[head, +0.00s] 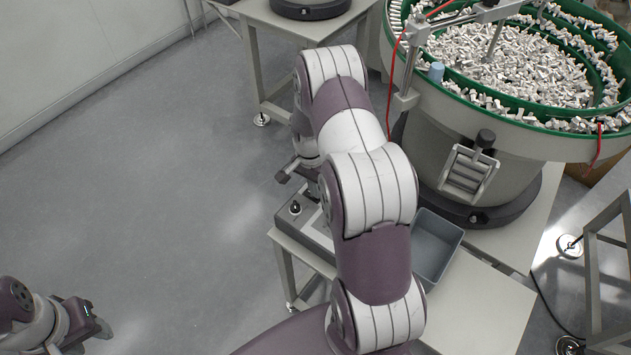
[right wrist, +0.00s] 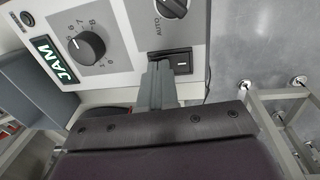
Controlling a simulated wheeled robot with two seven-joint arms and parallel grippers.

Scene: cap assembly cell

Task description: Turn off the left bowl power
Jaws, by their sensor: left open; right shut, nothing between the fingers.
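A grey control panel (right wrist: 125,30) fills the upper part of the right wrist view. It carries a black rocker switch (right wrist: 182,62) in a dark frame, at its lower edge. My right gripper (right wrist: 160,66) is shut and empty, its fingertips right beside the switch's left edge; whether they touch is unclear. In the head view the control box (head: 318,238) is partly hidden by my right arm, with my right gripper (head: 285,175) just above it. My left gripper (head: 98,322) is open and empty at the lower left, away from the tables.
A green-rimmed bowl feeder (head: 470,105) full of small parts stands at upper right. A grey bin (head: 436,245) sits beside the control box. Floor at left is clear.

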